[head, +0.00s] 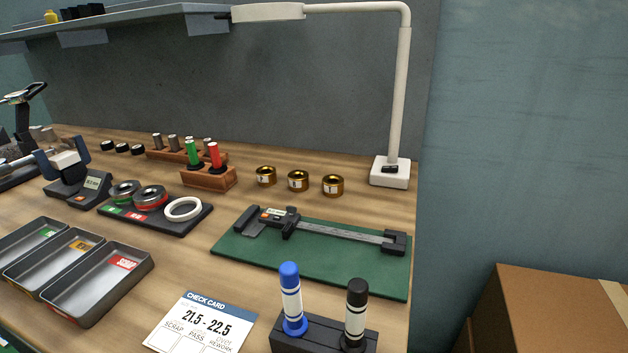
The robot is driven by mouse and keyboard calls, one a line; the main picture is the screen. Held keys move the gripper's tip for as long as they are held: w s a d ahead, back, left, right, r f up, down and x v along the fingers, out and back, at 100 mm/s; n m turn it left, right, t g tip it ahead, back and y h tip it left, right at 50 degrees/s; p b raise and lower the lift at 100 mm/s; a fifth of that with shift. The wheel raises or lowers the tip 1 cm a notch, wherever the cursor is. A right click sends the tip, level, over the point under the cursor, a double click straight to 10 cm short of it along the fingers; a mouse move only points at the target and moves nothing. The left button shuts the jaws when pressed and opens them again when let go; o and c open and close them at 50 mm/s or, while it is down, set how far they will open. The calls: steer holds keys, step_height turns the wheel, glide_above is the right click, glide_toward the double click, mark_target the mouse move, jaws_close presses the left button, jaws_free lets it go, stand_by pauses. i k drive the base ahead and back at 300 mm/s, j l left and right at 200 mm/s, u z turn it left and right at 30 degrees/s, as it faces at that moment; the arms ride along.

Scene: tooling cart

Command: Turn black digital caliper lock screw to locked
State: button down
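The black digital caliper (335,229) lies flat on a green mat (262,255) at the right end of the bench. Its dark jaws and slider with a small display (274,214) are at the left end, and a silver beam runs right to a black end block. The lock screw is too small to make out, so its position cannot be told. My gripper is not in view.
A marker stand (320,337) with upright blue and black markers stands in front of the mat. A check card (201,325) and grey trays (99,287) lie left. Brass rings (298,181) and a white lamp (390,172) stand behind. Bare wood separates these things.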

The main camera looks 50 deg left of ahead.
mark_target(292, 210)
steer(key=k+j+u, duration=0.1)
steer(key=k+u, duration=0.2)
steer(key=u, duration=0.15)
steer(key=k+j+u, duration=0.25)
steer(key=u, duration=0.15)
steer(key=k, duration=0.05)
